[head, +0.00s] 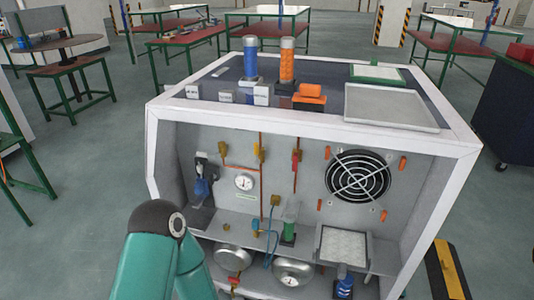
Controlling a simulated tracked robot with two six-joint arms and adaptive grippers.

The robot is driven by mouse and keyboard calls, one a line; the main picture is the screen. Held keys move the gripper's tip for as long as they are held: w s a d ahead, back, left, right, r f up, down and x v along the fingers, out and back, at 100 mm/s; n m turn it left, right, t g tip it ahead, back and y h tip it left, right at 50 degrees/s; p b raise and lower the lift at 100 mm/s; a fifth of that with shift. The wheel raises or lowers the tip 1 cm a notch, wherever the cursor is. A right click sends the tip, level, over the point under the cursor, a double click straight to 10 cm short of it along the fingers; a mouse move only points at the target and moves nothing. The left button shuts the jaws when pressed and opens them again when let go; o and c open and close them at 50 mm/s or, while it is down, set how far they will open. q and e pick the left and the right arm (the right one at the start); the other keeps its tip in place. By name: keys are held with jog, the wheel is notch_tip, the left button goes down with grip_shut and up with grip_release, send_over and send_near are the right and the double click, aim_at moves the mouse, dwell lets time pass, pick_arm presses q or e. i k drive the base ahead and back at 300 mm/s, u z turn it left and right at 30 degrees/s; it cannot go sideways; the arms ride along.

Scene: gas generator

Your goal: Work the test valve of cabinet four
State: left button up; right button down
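A white-framed cabinet (464,146) with an open front stands close before me; I see no number on it to tell that it is cabinet four. On its grey back wall are small valve-like fittings: a brass one (222,149), a yellow one (259,154) and a red one (296,157), on thin copper-coloured pipes. A round white gauge (244,183) sits among them. I cannot tell which fitting is the test valve. A teal arm of mine comes up at the lower left, in front of the cabinet's lower left part. Neither gripper shows.
Blue and orange cylinders (287,60) stand on top. A yellow-black barrier (447,272) lies right. Green-framed tables stand behind.

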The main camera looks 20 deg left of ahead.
aim_at(257, 161)
jog(key=u, duration=0.15)
jog(key=i, duration=0.9)
jog(key=z, duration=0.05)
